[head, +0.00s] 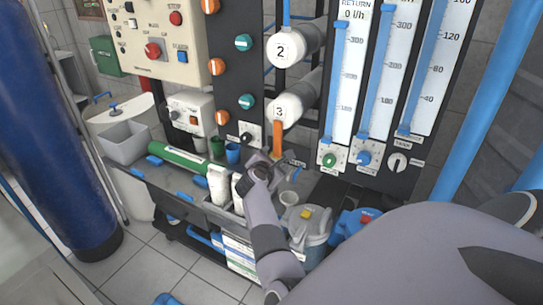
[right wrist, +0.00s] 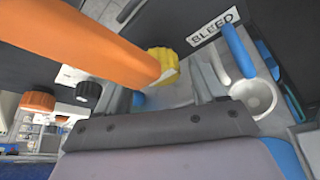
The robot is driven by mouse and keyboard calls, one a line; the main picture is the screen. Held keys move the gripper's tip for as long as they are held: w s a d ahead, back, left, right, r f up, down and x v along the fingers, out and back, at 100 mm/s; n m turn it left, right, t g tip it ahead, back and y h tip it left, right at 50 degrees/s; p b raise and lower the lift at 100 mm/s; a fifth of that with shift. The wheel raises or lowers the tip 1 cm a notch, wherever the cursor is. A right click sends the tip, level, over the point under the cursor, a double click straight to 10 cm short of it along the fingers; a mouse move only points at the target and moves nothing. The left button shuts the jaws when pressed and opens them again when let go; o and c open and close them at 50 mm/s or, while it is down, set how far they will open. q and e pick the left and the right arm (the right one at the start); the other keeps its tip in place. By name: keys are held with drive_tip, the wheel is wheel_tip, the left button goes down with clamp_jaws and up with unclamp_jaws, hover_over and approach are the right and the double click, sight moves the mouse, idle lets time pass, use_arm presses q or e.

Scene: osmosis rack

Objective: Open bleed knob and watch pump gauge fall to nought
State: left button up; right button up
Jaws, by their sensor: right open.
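The bleed knob (right wrist: 165,66) is a yellow ribbed knob in the right wrist view, left of a white BLEED label (right wrist: 216,33). The orange lever (right wrist: 95,45) crosses in front of it and covers part of it. In the head view that lever (head: 277,139) hangs below the cylinder marked 3, and I cannot make out the knob there. My right gripper (head: 270,160) is open, just below the lever, close to the panel's lower edge. In the right wrist view its grey body fills the bottom, and I cannot tell whether it touches the knob. I cannot identify the pump gauge.
A grey funnel-like cup (right wrist: 252,98) and a blue tube (right wrist: 238,52) sit right of the knob. Flow meters (head: 345,80) stand right of the lever. A grey-lidded container (head: 306,222) stands below.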

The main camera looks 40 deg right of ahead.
drive_tip(key=c, duration=1.1)
drive_tip(key=shift+o, duration=0.2)
drive_tip(key=shift+n+g+h+b, duration=0.3)
drive_tip(key=shift+n+g+b, duration=1.15)
drive_tip(key=shift+n, duration=0.85)
drive_tip(key=shift+r, duration=0.1)
